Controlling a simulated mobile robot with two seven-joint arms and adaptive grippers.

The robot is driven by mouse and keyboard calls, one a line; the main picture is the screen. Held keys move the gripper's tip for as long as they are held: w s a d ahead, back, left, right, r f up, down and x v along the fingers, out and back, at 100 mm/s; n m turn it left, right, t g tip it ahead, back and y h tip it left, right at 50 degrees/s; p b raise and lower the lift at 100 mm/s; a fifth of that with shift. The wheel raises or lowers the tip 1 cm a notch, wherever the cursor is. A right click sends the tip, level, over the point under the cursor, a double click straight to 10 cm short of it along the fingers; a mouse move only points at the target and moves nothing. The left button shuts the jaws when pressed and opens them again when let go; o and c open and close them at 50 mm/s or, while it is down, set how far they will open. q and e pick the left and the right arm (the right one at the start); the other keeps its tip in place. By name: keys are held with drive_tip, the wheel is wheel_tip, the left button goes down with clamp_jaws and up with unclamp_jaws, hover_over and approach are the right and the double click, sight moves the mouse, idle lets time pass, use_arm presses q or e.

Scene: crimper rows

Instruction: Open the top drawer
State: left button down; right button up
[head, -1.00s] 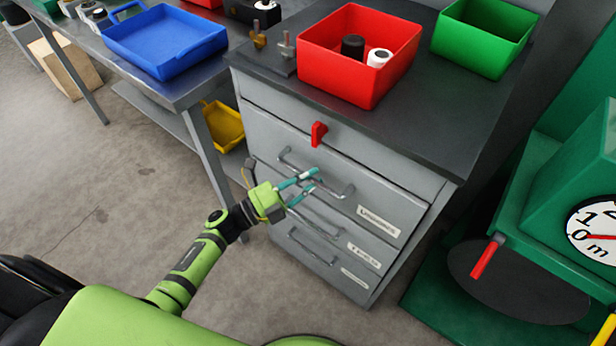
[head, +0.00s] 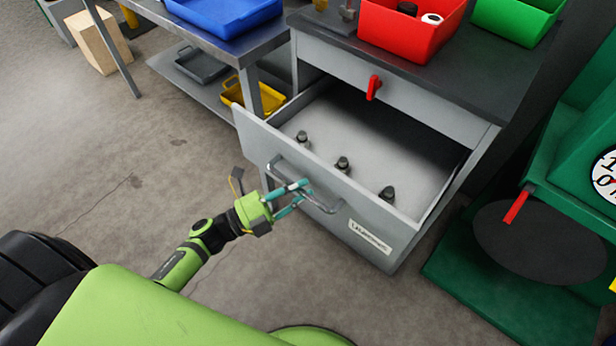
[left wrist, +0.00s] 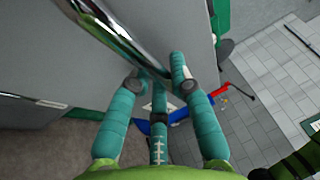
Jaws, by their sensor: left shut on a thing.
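The top drawer (head: 262,146) of the grey cabinet stands well pulled out, with its inside showing. Several small dark-topped things stand in it behind the front panel. Its metal bar handle (head: 325,207) runs across the front panel, and it also shows large in the left wrist view (left wrist: 115,33). My left gripper (head: 304,193) is shut on the handle, with its teal fingers around the bar. In the left wrist view the fingers (left wrist: 160,75) close at the handle's lower end. My right gripper is not in view.
A red latch (head: 374,87) sits on the cabinet above the drawer. A red bin (head: 408,38) and a green bin (head: 515,22) stand on the cabinet top. A green machine (head: 575,150) stands at right.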

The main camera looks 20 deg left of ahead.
use_arm(q)
drive_tip(key=s+a, duration=0.3)
drive_tip(key=s, duration=0.5)
drive_tip(key=shift+s+p, duration=0.2)
drive_tip(key=shift+p, duration=0.25)
drive_tip(key=c, duration=1.4)
unclamp_jaws()
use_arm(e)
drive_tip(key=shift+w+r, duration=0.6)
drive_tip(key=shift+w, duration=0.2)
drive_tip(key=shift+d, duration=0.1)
use_arm(q)
drive_tip(key=v, duration=1.2)
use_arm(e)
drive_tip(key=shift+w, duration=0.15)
